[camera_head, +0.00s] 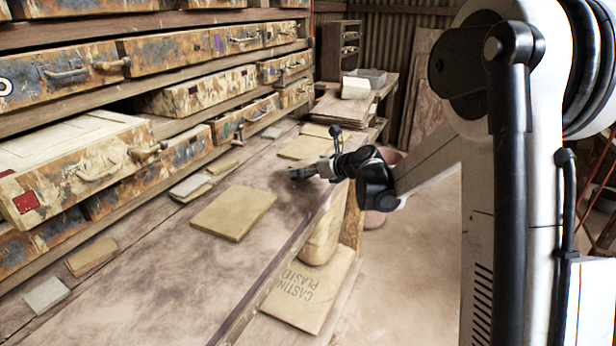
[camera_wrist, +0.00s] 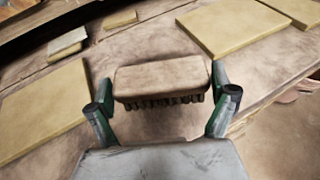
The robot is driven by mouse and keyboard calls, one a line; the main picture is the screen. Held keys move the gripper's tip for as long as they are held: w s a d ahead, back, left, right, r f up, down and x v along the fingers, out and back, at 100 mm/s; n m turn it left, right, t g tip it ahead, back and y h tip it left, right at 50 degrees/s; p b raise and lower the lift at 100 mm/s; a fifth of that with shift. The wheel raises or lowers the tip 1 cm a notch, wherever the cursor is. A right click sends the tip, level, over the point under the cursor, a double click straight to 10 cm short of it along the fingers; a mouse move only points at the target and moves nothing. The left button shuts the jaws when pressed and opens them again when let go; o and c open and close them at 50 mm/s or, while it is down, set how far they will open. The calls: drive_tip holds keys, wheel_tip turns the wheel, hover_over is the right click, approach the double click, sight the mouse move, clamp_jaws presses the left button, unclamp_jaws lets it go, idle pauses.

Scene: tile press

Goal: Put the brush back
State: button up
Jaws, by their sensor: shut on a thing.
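The brush (camera_wrist: 160,82) is a worn block with a pale brown wooden back and a row of dark bristles along its lower edge in the wrist view. My gripper (camera_wrist: 161,100) has one finger at each end of the block and is shut on it. In the head view my gripper (camera_head: 296,173) is low over the workbench (camera_head: 150,262), near its right edge. The brush is too small and dark to make out there. I cannot tell whether the brush touches the bench.
Flat tan tiles (camera_head: 234,212) lie on the bench around my gripper, with another tile (camera_wrist: 232,26) close by in the wrist view. Drawers (camera_head: 75,165) line the left, one pulled out over the bench. A plaster bag (camera_head: 308,290) lies below the bench edge.

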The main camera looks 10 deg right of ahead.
drive_tip(key=shift+f, duration=1.45)
drive_tip(key=shift+f+b, duration=0.1)
drive_tip(key=shift+b, duration=0.2)
drive_tip(key=shift+f, duration=0.15)
drive_tip(key=o, duration=1.2)
drive_tip(key=shift+r, duration=0.2)
